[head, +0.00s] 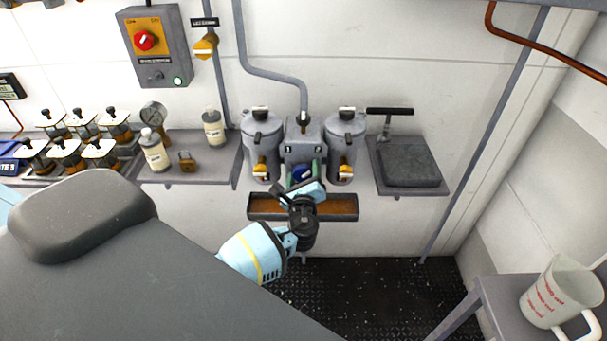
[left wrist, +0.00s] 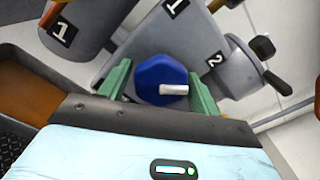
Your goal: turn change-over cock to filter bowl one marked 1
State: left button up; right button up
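The change-over cock is a grey block (head: 303,132) between two filter bowls, with a blue knob (left wrist: 152,80) bearing a white pointer bar. The block carries black plates 1 (left wrist: 175,6) and 2 (left wrist: 215,59). In the left wrist view the bar points right, nearer plate 2's side. The left filter bowl (head: 262,132) stands on plate 1's side; the right filter bowl (head: 346,132) on plate 2's. My left gripper (left wrist: 162,86) is open, its green fingers either side of the knob with small gaps. My gripper partly hides the knob in the head view. My right gripper is not in view.
A rust-brown drip tray (head: 257,213) is below the bowls. A shelf with bottles and a padlock (head: 187,160) is left; a grey slab (head: 408,163) on a shelf is right. A measuring jug (head: 561,293) stands lower right. The dark deck (head: 375,290) is clear.

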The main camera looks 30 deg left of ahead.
pick_arm(q)
jog(key=c, duration=0.7)
